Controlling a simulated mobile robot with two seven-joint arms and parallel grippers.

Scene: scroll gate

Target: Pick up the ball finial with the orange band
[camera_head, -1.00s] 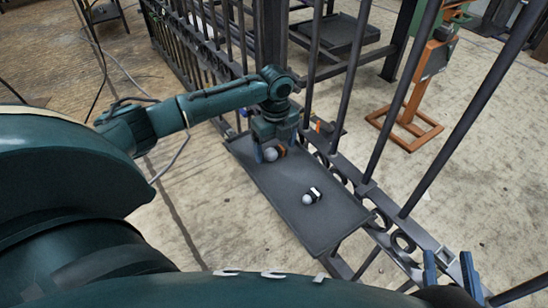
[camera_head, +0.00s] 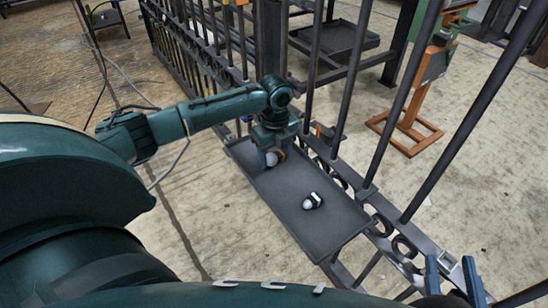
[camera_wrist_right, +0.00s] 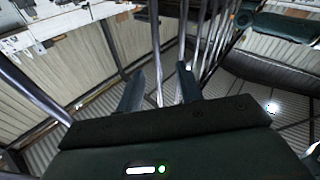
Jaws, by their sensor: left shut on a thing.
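The ball finial with the orange band (camera_head: 271,160) is at the far end of the dark grey tray (camera_head: 285,210), its pale ball facing the camera. My left gripper (camera_head: 273,157) points down over it with its fingers shut on it; they partly hide the finial and its band. I cannot tell whether it touches the tray. A second ball finial with a dark band (camera_head: 309,204) lies on the tray nearer to me. My right gripper (camera_head: 452,275) is open and empty at the lower right; its spread fingers also show in the right wrist view (camera_wrist_right: 160,85).
A dark barred gate with scrolls and rings (camera_head: 405,245) runs along the tray's right side, its upright bars close to my left arm. An orange stand (camera_head: 405,115) is beyond the gate. The floor left of the tray (camera_head: 215,215) is open.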

